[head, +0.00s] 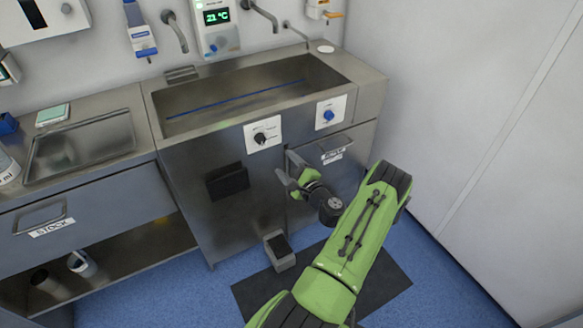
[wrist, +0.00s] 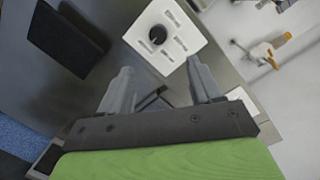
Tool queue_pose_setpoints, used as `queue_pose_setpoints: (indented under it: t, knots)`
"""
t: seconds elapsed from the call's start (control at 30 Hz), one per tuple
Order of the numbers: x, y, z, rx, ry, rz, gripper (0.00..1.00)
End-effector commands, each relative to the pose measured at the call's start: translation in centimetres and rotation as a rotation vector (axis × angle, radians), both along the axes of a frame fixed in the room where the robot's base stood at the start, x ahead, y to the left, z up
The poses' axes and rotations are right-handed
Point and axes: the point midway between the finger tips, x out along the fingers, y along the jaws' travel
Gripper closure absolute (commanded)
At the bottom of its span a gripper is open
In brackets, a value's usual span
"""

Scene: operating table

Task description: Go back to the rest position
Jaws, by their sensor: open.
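Beyond the fingertips is a white panel with a black knob (wrist: 157,36). In the head view this knob (head: 260,138) is on the sink front, above and left of my gripper.
The steel sink basin (head: 240,98) is behind my gripper. A blue knob (head: 328,115) is on its right front. A small grey pedal box (head: 280,250) stands on the floor. A steel tray (head: 80,147) lies on the left counter. A white wall closes the right side.

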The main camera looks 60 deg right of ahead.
Motion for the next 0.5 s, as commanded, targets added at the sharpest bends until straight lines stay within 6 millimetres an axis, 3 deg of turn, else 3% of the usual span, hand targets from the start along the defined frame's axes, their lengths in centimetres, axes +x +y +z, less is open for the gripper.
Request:
queue_pose_setpoints:
  t: [0.17, 0.5]
  knots:
    - [-2.0, 1.1, 0.1, 0.0, 0.0, 0.001, 0.36]
    - [-2.1, 1.2, 0.0, -0.004, 0.002, 0.004, 0.36]
